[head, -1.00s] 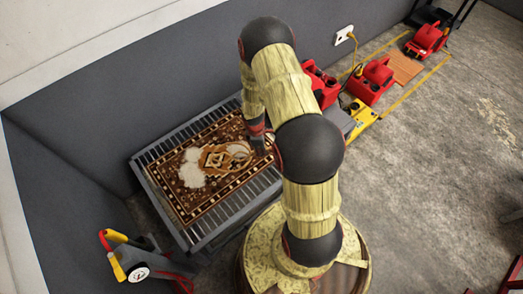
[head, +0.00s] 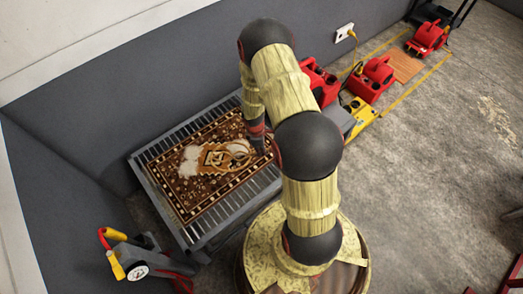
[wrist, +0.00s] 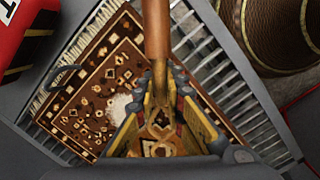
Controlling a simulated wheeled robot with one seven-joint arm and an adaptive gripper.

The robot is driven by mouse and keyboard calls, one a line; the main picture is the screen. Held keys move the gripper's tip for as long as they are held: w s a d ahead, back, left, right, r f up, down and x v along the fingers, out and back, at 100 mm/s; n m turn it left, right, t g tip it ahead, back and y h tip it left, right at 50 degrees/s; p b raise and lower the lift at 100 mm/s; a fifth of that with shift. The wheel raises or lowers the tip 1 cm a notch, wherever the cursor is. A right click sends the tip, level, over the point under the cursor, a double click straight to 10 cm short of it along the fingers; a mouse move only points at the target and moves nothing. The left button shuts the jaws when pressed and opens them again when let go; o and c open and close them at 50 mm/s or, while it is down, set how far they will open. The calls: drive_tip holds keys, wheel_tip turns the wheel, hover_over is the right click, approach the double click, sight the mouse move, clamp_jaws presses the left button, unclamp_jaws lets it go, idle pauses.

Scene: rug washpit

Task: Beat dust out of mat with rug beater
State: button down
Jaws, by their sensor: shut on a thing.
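The brown patterned mat (head: 217,186) lies flat on a grey slatted rack, and it also fills much of the wrist view (wrist: 88,90). A white dust patch (head: 188,163) covers part of its middle. It shows in the wrist view (wrist: 121,106) left of my gripper. My gripper (wrist: 160,88) is shut on the rug beater's brown handle (wrist: 157,35). In the head view my gripper (head: 262,147) is low over the mat's right side, and the beater's loop (head: 238,151) is over the mat. I cannot tell whether the loop touches it.
The slatted rack (head: 236,207) stands against a grey wall (head: 120,95). Red machines (head: 372,78) and a yellow unit (head: 360,115) stand along the wall at right. A red, yellow and grey machine (head: 135,262) is at lower left. Open floor (head: 430,170) lies to the right.

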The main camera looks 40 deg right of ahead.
drive_tip(key=shift+r+p, duration=0.45)
drive_tip(key=shift+r, duration=0.45)
drive_tip(key=shift+f, duration=0.1)
wheel_tip(320, 180, down, 6)
drive_tip(key=b, duration=0.4)
drive_tip(key=shift+b, duration=0.35)
wheel_tip(320, 180, up, 4)
drive_tip(key=p, duration=0.3)
drive_tip(key=shift+p, duration=0.4)
wheel_tip(320, 180, down, 6)
drive_tip(key=b, duration=0.5)
drive_tip(key=shift+f, duration=0.15)
